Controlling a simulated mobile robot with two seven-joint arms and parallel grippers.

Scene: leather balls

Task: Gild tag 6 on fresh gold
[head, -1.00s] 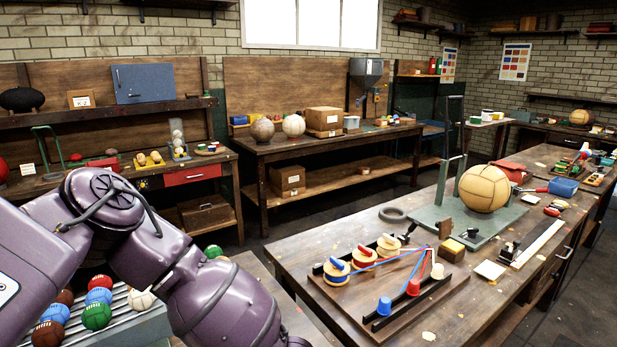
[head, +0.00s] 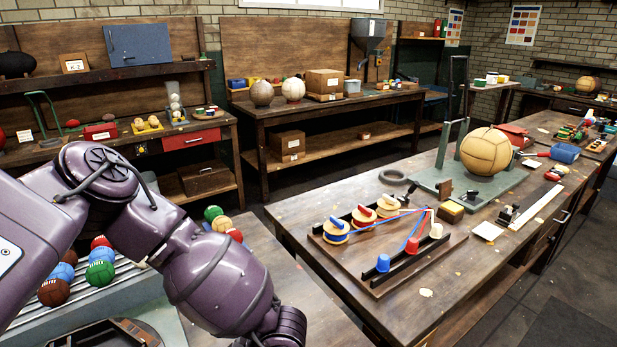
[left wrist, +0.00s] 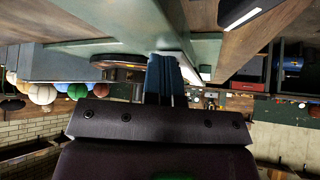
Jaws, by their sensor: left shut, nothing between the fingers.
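I cannot make out a tag with a 6 or any gold sheet in these views. In the left wrist view my left gripper (left wrist: 165,72) is shut, its narrow fingers together with nothing held. That view is upside down. In the head view my purple left arm crosses the lower left, and its gripper is beyond the bottom edge. A large tan leather ball (head: 486,151) sits on a green metal stand (head: 460,185) on the right bench. My right gripper is in neither view.
The right bench (head: 365,320) holds a board (head: 385,268) with thread spools and coloured cups. Several small coloured balls (head: 100,272) lie on a ribbed rack beside my arm. A dark tray (head: 110,335) shows at the bottom left. The floor between benches is clear.

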